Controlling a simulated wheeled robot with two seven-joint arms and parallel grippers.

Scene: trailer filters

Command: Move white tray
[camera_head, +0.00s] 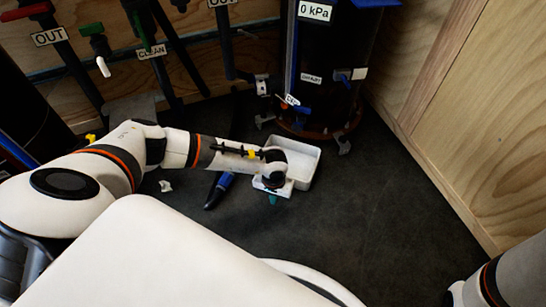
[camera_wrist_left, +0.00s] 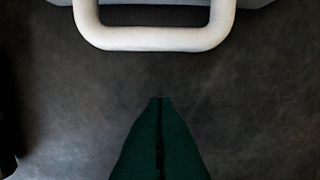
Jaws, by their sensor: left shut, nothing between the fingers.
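The white tray (camera_head: 307,170) stands on the dark floor, partly hidden by my left wrist. Its pale looped handle (camera_wrist_left: 152,38) crosses the top of the left wrist view, with only a strip of tray edge above it. My left gripper (camera_head: 272,198) is beside the tray's near side in the head view. In the left wrist view its green fingers (camera_wrist_left: 159,100) are pressed together and empty, with a gap of bare floor between their tips and the handle. Part of my right arm shows at the bottom right of the head view, but its gripper does not.
A dark cylindrical vessel (camera_head: 335,65) labelled 0 kPa stands on a footed base just behind the tray. Dark pipes with valves line the back wall. A blue and black object (camera_head: 218,190) lies left of the tray. Open floor (camera_head: 390,220) lies to its right, before the wooden wall.

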